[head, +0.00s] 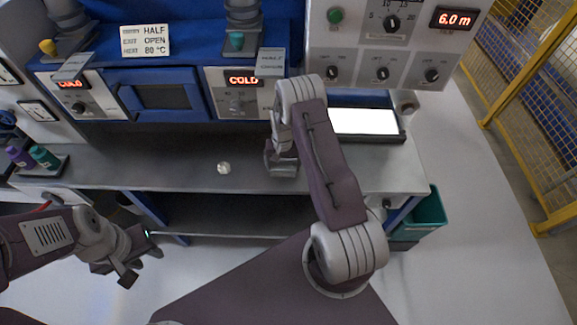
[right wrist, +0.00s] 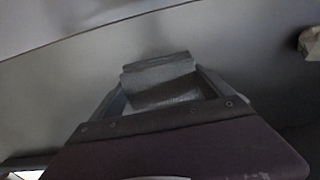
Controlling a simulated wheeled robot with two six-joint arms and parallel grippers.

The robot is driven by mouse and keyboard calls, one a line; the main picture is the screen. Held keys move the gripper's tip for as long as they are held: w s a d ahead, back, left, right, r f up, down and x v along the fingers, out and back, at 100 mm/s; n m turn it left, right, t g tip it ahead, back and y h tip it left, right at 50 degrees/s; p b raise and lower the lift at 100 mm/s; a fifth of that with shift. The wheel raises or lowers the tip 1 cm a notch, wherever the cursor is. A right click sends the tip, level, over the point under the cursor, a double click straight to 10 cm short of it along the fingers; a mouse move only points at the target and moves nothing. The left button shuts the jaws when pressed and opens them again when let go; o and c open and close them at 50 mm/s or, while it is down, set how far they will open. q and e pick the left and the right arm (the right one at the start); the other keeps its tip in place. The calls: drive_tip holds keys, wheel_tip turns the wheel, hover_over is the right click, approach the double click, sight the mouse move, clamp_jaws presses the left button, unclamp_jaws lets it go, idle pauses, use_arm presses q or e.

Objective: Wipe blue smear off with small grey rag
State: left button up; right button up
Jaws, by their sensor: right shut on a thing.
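The small grey rag (right wrist: 158,72) shows in the right wrist view as a folded grey piece between the fingers of my right gripper (right wrist: 160,92). In the head view my right gripper (head: 281,168) is low at the grey bench top, shut on the rag; I cannot tell whether the rag touches the surface. I can make out no blue smear in either view; the arm and gripper hide part of the bench. My left gripper (head: 142,266) is open and empty, in front of the bench at lower left.
A small pale lump (head: 223,168) lies on the bench top (head: 185,177) left of my right gripper. A lit white panel (head: 362,121) is to the right. Purple and teal bottles (head: 42,156) stand at far left. A teal bin (head: 428,213) is beyond the bench's right end.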

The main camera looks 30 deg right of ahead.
drive_tip(key=shift+w+d+f+b, duration=0.15)
drive_tip(key=shift+w+d+b, duration=0.45)
drive_tip(key=shift+w+b, duration=0.3)
drive_tip(key=shift+w+d, duration=0.2)
drive_tip(key=shift+w, duration=0.1)
drive_tip(key=shift+r, duration=0.2)
drive_tip(key=shift+s+d, duration=0.1)
drive_tip(key=shift+s+d, duration=0.6)
drive_tip(key=shift+d, duration=0.3)
drive_tip(key=shift+s+d, duration=0.6)
drive_tip(key=shift+d, duration=0.3)
drive_tip(key=shift+s+d, duration=0.35)
drive_tip(key=shift+d, duration=0.25)
drive_tip(key=shift+s+d, duration=0.3)
drive_tip(key=shift+d, duration=0.35)
drive_tip(key=shift+f, duration=0.15)
